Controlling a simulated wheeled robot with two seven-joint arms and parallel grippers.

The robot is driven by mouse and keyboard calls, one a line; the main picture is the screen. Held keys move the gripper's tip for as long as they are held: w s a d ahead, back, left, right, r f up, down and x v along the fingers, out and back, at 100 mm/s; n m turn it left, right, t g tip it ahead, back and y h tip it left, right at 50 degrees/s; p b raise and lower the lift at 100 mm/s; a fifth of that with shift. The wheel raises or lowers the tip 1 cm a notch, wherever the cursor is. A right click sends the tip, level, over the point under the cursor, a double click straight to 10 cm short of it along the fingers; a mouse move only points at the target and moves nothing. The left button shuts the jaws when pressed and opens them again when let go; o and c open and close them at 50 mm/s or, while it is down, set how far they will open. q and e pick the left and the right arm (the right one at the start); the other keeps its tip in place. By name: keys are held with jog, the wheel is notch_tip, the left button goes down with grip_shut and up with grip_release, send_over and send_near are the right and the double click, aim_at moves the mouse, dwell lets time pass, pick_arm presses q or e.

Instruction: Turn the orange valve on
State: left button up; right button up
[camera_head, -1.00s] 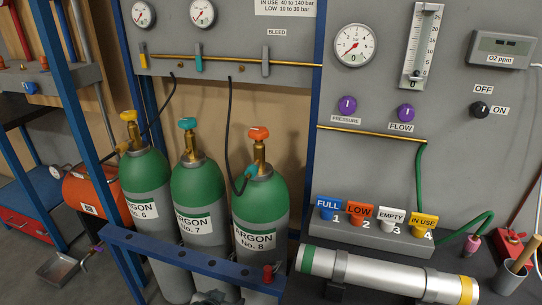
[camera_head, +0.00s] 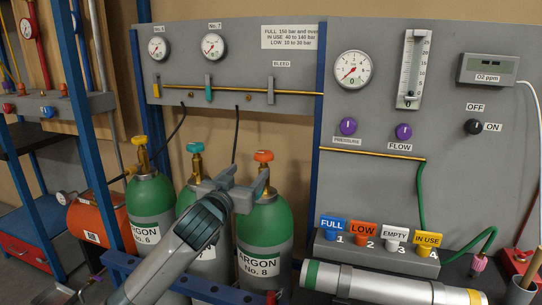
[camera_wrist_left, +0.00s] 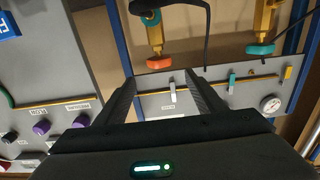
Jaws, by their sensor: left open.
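The orange valve (camera_head: 263,156) is a small handwheel on the brass neck of the green and grey argon cylinder No. 8 (camera_head: 268,228). My left gripper (camera_head: 246,180) is open and empty, just below and to the left of the orange valve in the head view, in front of the cylinder's shoulder. It hides part of the cylinder tops. In the left wrist view the picture is upside down; the orange valve (camera_wrist_left: 160,62) shows beyond the spread fingers (camera_wrist_left: 160,82), apart from them. My right gripper is not in view.
The teal valve (camera_head: 195,148) on cylinder No. 7 and yellow valve (camera_head: 140,140) on No. 6 stand to the left. A blue rail (camera_head: 122,262) runs before the cylinders. A black hose (camera_head: 236,135) hangs behind. A silver tube (camera_head: 380,284) lies on the bench at right.

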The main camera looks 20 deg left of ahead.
aim_at(266, 151)
pick_arm(q)
jog(key=shift+r, duration=0.25)
jog(key=shift+w, duration=0.15)
jog(key=w, duration=1)
jog(key=w+p, duration=0.1)
jog(key=w, duration=0.4)
jog(key=shift+w+d, duration=0.2)
jog(key=shift+d, duration=0.1)
jog(key=shift+w, duration=0.9)
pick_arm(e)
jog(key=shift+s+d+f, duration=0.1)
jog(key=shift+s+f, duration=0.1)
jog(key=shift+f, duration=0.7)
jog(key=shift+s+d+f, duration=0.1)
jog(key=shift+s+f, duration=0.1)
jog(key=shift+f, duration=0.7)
pick_arm(q)
jog(key=c, duration=1.1)
